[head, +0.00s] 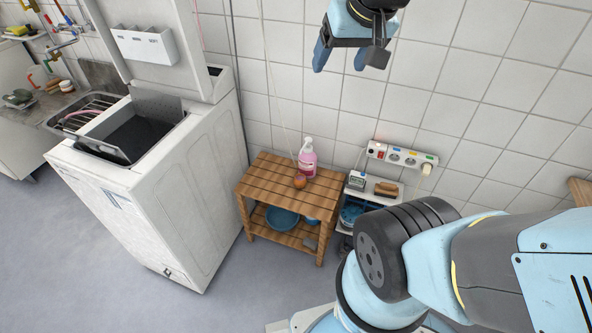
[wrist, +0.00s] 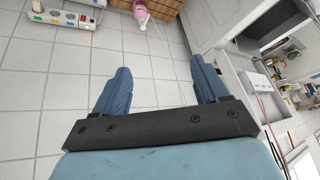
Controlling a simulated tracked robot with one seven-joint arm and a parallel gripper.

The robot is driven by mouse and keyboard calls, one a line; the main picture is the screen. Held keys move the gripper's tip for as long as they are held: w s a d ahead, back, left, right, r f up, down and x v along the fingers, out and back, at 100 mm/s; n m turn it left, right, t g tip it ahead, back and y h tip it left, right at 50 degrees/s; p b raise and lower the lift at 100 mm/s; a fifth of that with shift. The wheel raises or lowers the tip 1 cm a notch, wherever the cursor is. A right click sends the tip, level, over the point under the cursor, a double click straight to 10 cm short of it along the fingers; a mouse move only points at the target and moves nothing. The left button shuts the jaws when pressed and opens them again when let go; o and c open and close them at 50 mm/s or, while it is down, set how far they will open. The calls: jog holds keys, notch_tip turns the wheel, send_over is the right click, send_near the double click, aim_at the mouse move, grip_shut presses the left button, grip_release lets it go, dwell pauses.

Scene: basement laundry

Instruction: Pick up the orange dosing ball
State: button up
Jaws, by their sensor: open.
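The orange dosing ball (head: 299,181) sits on top of a slatted wooden stand (head: 268,172), near its middle front of a pink bottle. My gripper (head: 340,62) is high up in front of the tiled wall, above and to the right of the ball and well apart from it. In the wrist view my gripper (wrist: 160,82) has its two blue fingers spread wide, with nothing between them. The ball cannot be made out in the wrist view; only the pink bottle and part of the stand (wrist: 165,10) show at its top edge.
A pink bottle (head: 307,158) stands just behind the ball. A white top-loading washer (head: 165,185) with its lid open is left of the stand. A small shelf (head: 364,191) with a brush and a socket strip (head: 402,157) are to the right. A blue basin (head: 282,218) is on the lower shelf.

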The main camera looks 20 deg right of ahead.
jog(key=w+a+f+m+t, duration=0.15)
jog(key=w+a+f, duration=0.25)
jog(key=w, duration=0.5)
jog(key=w+a+f+m+y, duration=0.1)
jog(key=w+a+f+m, duration=0.2)
jog(key=w, duration=0.7)
jog(key=w+a+f+m+t, duration=0.1)
jog(key=w+a+f, duration=0.35)
jog(key=w, duration=0.45)
jog(key=w+a+f+m+h, duration=0.1)
jog(key=w+f, duration=0.2)
jog(key=f, duration=0.2)
jog(key=w+a+f+m, duration=0.1)
jog(key=w+f+m, duration=0.15)
jog(key=f, duration=0.35)
jog(key=m+g+h, duration=0.1)
jog(key=m+h, duration=0.5)
jog(key=h, duration=0.5)
send_near(297, 182)
jog(key=x, duration=0.6)
jog(key=shift+x, duration=2.7)
jog(key=shift+a+f, duration=0.1)
jog(key=shift+a, duration=0.05)
jog(key=c, duration=0.9)
